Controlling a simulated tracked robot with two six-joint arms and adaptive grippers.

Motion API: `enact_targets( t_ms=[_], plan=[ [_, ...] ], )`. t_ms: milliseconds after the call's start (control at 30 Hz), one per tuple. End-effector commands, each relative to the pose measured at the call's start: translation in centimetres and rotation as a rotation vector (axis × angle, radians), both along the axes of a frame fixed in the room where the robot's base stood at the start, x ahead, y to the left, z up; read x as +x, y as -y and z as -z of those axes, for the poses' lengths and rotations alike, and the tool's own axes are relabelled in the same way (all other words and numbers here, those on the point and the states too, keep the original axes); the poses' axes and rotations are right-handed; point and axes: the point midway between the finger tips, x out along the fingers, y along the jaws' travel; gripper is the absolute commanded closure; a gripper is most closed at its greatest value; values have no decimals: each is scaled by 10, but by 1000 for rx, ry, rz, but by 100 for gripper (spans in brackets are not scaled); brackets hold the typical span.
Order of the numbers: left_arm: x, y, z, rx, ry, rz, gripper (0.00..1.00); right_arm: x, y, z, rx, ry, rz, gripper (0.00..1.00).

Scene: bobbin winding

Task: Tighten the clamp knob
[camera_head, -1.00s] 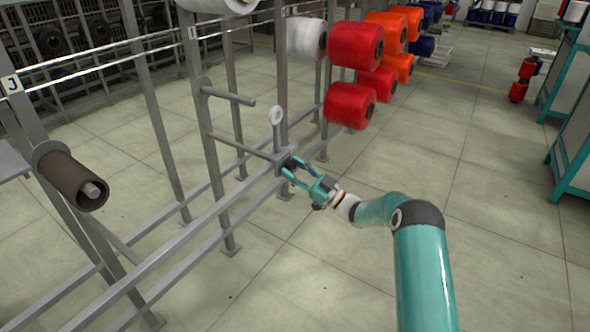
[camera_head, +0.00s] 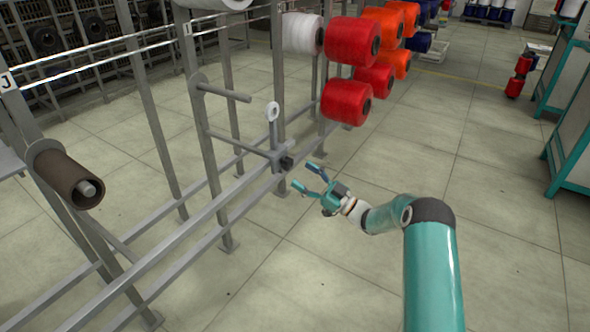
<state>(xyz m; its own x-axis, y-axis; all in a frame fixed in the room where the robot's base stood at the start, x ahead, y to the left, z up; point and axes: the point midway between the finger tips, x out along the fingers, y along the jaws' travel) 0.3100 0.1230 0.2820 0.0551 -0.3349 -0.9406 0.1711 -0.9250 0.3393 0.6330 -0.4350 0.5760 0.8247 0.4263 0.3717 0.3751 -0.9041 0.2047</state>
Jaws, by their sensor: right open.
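The clamp knob (camera_head: 287,163) is a small black knob on the clamp, where a grey cross bar meets the long rail of the rack. A short upright post with a white ring guide (camera_head: 272,111) rises from the clamp. My right gripper (camera_head: 306,177) is open and empty, a little to the right of and below the knob, with its fingers pointing toward it and apart from it. The knob is in plain view; its tightness cannot be seen. My left gripper is not in view.
The grey creel frame (camera_head: 205,150) fills the left and middle. Red bobbins (camera_head: 346,102) hang above and to the right of the clamp, with orange ones (camera_head: 402,62) behind. A brown empty core (camera_head: 70,180) sits at the left. Open floor lies at right.

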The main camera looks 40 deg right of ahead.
Motion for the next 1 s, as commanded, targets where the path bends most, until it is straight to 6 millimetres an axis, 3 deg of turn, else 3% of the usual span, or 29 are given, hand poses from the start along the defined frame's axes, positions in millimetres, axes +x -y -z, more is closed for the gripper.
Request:
enact_targets(
  t_ms=[200, 400, 1000],
  plan=[
    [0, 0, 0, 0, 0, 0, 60, -36, 20, 18, 0, -4, 2, 32],
    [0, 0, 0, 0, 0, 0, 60, -56, 29, 27, 0, -4, 1, 32],
    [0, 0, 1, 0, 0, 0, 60, -60, 31, 29, 0, -2, -1, 32]
  ],
)
